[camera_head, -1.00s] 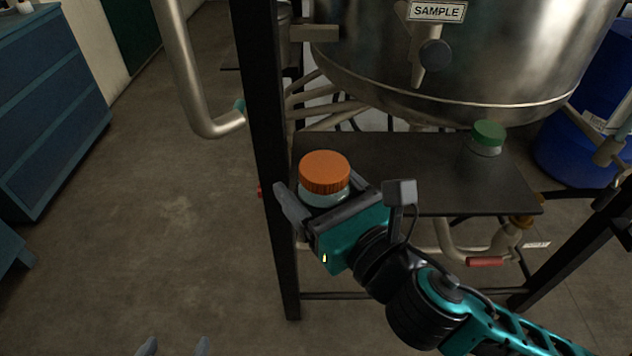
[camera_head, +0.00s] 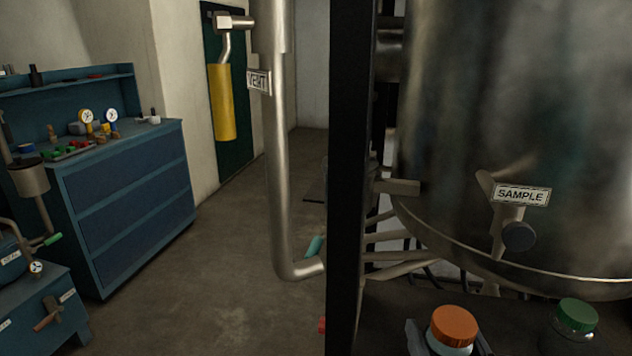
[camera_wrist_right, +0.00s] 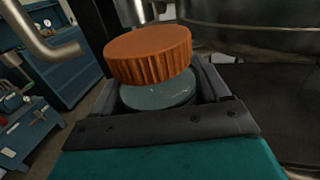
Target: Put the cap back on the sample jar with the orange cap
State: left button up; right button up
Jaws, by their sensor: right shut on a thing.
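The sample jar (camera_head: 443,348) with the orange cap (camera_head: 453,324) is at the bottom edge of the head view. My right gripper (camera_head: 446,343) is shut around its clear body, partly cut off by the frame. In the right wrist view the orange cap (camera_wrist_right: 148,54) is above the jar's glass body (camera_wrist_right: 160,94), which sits between the fingers of my right gripper (camera_wrist_right: 160,100). I cannot tell whether the cap is fully seated. My left gripper is out of view.
A second jar with a green cap (camera_head: 577,315) stands on the dark shelf (camera_head: 390,305) to the right. The steel vessel with a SAMPLE label (camera_head: 521,195) and valve hangs above. A black post (camera_head: 350,180) stands left. A blue drawer cabinet (camera_head: 130,205) is farther left.

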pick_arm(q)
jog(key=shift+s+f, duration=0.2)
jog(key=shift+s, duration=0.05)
pick_arm(e)
jog(key=shift+d, duration=0.1)
jog(key=shift+a, duration=0.25)
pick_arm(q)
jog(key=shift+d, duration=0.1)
pick_arm(e)
jog(key=s+a+n+g+y, duration=0.1)
jog(key=a+n+g+y, duration=0.3)
jog(key=a+n+y, duration=0.4)
jog(key=a+y, duration=0.3)
jog(key=a, duration=0.2)
jog(key=shift+a+r+y, duration=0.3)
jog(key=shift+a+r, duration=0.05)
jog(key=shift+r, duration=0.05)
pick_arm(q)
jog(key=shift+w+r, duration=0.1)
